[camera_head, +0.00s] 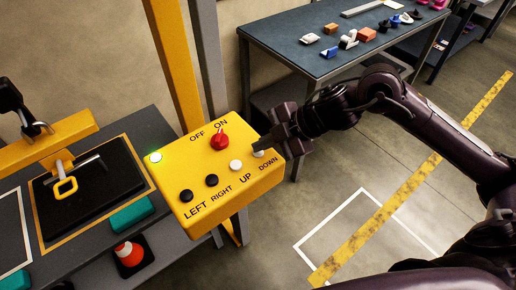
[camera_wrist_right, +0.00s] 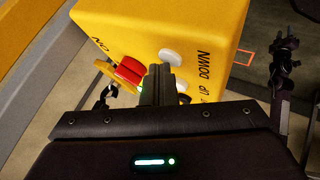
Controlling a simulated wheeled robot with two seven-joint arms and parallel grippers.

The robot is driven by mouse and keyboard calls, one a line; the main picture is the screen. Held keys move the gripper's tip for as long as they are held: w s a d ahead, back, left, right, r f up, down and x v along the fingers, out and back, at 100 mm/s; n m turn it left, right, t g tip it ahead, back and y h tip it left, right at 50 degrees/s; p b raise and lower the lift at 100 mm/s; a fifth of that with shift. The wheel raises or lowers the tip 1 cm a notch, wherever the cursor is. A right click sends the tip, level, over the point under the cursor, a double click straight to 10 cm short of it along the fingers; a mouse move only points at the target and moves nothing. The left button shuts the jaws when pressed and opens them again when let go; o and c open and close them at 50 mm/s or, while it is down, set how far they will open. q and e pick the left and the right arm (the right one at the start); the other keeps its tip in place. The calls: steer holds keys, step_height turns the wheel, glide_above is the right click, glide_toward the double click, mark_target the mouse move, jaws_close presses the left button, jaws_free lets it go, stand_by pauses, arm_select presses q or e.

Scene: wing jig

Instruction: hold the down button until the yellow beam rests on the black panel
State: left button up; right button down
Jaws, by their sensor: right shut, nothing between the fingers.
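The yellow control box (camera_head: 215,175) carries a red switch (camera_head: 220,140), two black buttons marked LEFT and RIGHT, and white UP (camera_head: 236,165) and DOWN (camera_head: 258,154) buttons. My right gripper (camera_head: 266,143) is shut and empty, its tips at the DOWN button and partly hiding it. It also shows in the right wrist view (camera_wrist_right: 159,72) in front of the box face; whether the button is pressed I cannot tell.
A blue-topped table (camera_head: 290,45) with small parts stands behind.

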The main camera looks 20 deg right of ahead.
mark_target(263, 152)
steer(key=shift+r, duration=0.1)
stand_by(0.8)
steer(key=shift+r+p, duration=0.8)
steer(key=shift+p, duration=0.1)
step_height(263, 152, up, 5)
steer(key=p, duration=0.4)
steer(key=shift+p, duration=0.4)
steer(key=shift+d, duration=0.1)
stand_by(1.0)
